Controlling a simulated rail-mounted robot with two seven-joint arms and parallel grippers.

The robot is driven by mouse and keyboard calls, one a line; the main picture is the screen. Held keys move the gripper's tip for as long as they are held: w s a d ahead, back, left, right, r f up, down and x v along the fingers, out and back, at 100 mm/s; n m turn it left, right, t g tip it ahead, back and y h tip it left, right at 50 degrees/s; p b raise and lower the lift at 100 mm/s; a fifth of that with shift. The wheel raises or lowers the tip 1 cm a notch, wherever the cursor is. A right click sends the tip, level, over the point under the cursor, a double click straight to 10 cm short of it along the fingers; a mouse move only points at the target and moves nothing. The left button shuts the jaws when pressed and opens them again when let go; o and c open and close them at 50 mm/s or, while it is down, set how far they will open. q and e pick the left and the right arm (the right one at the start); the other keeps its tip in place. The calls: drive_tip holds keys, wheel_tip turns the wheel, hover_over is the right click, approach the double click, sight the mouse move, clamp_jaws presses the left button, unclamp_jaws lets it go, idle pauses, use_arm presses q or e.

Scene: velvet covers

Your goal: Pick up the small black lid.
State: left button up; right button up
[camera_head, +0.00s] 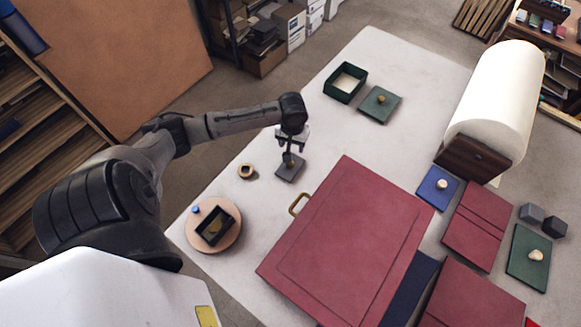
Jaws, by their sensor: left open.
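The small black lid (287,174) is a dark square plate with a small brass-coloured knob, lying flat on the pale table left of the large red cover. My left gripper (289,155) points down directly over the lid, with its fingers at or just above the knob. It is open. The fingers partly hide the knob, and I cannot tell whether they touch it. My right gripper is not in view.
A round wooden stand (234,236) holds a small black box (214,227). A brass ring (246,171) lies nearby. A large red cover (345,240) with a handle lies to the right. A green box (345,83) and green lid (380,105) are farther back.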

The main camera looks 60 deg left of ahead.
sight(290, 165)
use_arm(q)
drive_tip(key=f, duration=1.3)
drive_tip(key=shift+s+a+f, duration=0.15)
drive_tip(key=shift+a+f, duration=0.15)
drive_tip(key=shift+a, duration=0.05)
drive_tip(key=shift+c, duration=0.2)
drive_tip(key=c, duration=1)
